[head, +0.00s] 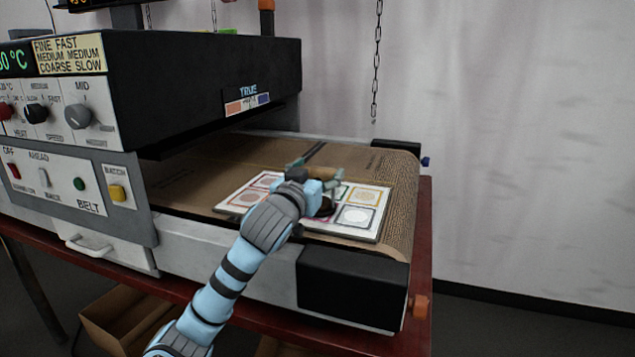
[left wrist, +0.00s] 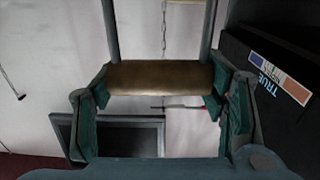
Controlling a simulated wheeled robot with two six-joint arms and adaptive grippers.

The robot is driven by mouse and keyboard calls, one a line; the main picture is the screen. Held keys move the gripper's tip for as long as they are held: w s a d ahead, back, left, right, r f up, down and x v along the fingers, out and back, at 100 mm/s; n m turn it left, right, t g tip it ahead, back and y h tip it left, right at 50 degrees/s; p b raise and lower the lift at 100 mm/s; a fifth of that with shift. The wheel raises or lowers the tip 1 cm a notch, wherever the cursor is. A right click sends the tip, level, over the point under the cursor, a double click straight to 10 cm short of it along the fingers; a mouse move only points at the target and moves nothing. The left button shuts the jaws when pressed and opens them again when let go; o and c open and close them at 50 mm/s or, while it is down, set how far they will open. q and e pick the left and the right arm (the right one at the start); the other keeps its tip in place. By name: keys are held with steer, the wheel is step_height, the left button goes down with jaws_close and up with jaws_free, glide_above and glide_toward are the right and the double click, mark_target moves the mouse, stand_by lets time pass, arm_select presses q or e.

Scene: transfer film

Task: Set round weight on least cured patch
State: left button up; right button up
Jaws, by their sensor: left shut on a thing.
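My left gripper (head: 322,183) is over the middle of a white card (head: 232,205) and shut on a brown cylindrical grip, which spans its fingers in the left wrist view (left wrist: 160,75). Two grey rods run from the grip there. A dark round weight (head: 325,206) shows just below the gripper, over the card; whether it touches the card I cannot tell. The card has framed patches: a tan one (head: 251,197) at left, a yellow-framed one (head: 363,196) and a pale one (head: 357,216) at right. The gripper hides the middle patches. My right gripper is not in view.
The card lies on the brown conveyor belt (head: 400,222) of a dryer. The dryer's dark hood (head: 215,85) overhangs the belt at left, with a "TRUE" colour strip (head: 247,105). A chain (head: 376,60) hangs behind. The belt's right end is clear.

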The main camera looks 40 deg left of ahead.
arm_select(q)
steer(key=o, duration=1.9)
steer(key=shift+r, duration=0.1)
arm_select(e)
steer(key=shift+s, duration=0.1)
arm_select(q)
steer(key=shift+o, duration=0.2)
steer(key=shift+s, duration=0.15)
steer(key=v, duration=0.9)
steer(key=shift+d, duration=0.15)
steer(key=b, duration=0.2)
steer(key=s+b, duration=0.1)
steer(key=b, duration=0.1)
steer(key=shift+d+f, duration=0.1)
steer(key=shift+f, duration=0.15)
steer(key=s+b, duration=0.1)
steer(key=b, duration=0.2)
steer(key=shift+s+d+r, duration=0.1)
steer(key=shift+d, duration=0.1)
steer(key=shift+s+r, duration=0.15)
steer(key=shift+r, duration=0.05)
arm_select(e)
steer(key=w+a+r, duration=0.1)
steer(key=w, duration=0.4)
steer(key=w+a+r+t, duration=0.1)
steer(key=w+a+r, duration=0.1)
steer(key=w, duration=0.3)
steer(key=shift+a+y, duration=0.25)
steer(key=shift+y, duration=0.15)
